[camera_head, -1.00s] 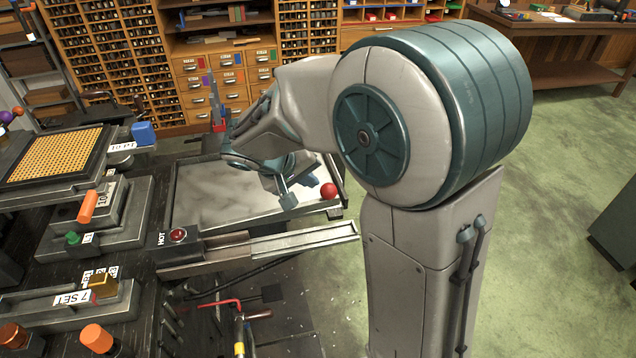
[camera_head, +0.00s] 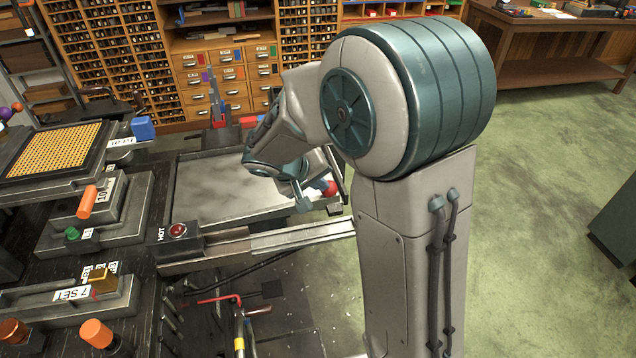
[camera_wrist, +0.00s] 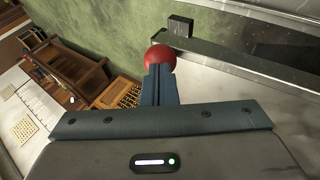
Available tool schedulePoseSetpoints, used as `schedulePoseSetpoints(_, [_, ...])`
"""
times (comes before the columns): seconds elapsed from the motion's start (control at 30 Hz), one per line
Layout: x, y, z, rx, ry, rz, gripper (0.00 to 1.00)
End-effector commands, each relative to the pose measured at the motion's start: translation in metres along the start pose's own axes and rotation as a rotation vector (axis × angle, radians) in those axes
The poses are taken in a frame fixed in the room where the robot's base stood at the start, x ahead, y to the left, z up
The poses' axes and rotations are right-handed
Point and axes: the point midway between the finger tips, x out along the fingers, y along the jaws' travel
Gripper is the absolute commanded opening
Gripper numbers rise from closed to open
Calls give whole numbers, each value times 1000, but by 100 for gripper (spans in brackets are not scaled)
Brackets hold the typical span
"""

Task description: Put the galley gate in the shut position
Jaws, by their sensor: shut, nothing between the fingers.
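The galley is a shallow grey metal tray (camera_head: 215,190) at the middle left of the head view. A red ball knob (camera_head: 332,188) sits at its right end, partly covered by my gripper. I take the knob as part of the gate. In the wrist view the knob (camera_wrist: 160,57) is just beyond my fingertips, near the end of a dark metal bar (camera_wrist: 240,68). My gripper (camera_wrist: 159,72) is shut and empty, its fingers pointing at the knob. Whether they touch it I cannot tell. The gate's exact position is unclear in the head view.
A metal rail (camera_head: 300,237) runs in front of the tray, beside a block with a red button (camera_head: 178,230) marked HOT. Machine parts with orange handles (camera_head: 88,202) stand at the left. Type cabinets (camera_head: 235,75) line the back. Green floor (camera_head: 535,180) is open at the right.

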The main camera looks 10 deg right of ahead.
Motion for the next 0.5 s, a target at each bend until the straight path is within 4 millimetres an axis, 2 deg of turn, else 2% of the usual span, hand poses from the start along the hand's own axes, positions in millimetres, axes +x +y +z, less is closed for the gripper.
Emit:
schedulePoseSetpoints(0.03, [9,-4,3,1,-1,0,0])
schedulePoseSetpoints(0.2, [25,-11,8,2,-1,0,0])
schedulePoseSetpoints(0.5, [34,-12,13,2,-7,0,0])
